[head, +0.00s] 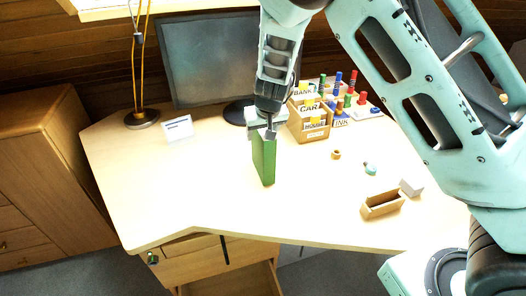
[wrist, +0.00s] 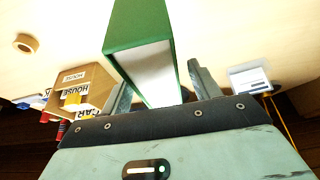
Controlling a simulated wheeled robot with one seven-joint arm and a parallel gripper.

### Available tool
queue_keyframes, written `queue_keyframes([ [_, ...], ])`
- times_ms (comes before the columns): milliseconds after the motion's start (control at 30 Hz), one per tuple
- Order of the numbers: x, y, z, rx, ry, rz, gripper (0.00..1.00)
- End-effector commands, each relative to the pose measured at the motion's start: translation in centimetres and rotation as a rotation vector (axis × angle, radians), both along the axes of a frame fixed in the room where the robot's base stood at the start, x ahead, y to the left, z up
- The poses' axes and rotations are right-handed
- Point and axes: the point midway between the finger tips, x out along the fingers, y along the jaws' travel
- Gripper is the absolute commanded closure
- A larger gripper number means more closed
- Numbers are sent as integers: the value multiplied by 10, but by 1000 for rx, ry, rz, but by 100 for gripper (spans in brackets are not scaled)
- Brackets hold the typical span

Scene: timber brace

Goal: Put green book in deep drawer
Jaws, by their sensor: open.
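The green book (head: 264,160) stands upright on the desk, near its middle. My gripper (head: 262,130) is at the top of the book, pointing down. In the wrist view the book (wrist: 139,35) shows its green cover and white page edge between the two open fingers of my gripper (wrist: 157,82). I cannot tell whether either finger touches it. Below the desk front, a lower drawer (head: 235,282) appears pulled out, with its inside partly cut off by the frame's bottom edge. A shallower drawer front (head: 190,245) sits above it.
The desk (head: 200,195) also holds a monitor (head: 205,60), a lamp base (head: 142,119), a white card (head: 178,129), labelled boxes (head: 310,122), coloured markers and a small wooden tray (head: 382,205). The desk's left front is clear. A wooden cabinet (head: 45,165) stands at left.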

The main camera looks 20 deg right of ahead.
Motion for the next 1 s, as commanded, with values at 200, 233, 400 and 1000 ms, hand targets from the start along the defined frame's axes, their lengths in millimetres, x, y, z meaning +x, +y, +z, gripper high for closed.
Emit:
queue_keyframes([
  [200,2,0,-4,0,-1,1,38],
  [233,2,0,-4,0,-1,1,38],
  [400,2,0,-5,0,-1,1,38],
  [1000,2,0,-9,0,-1,1,38],
])
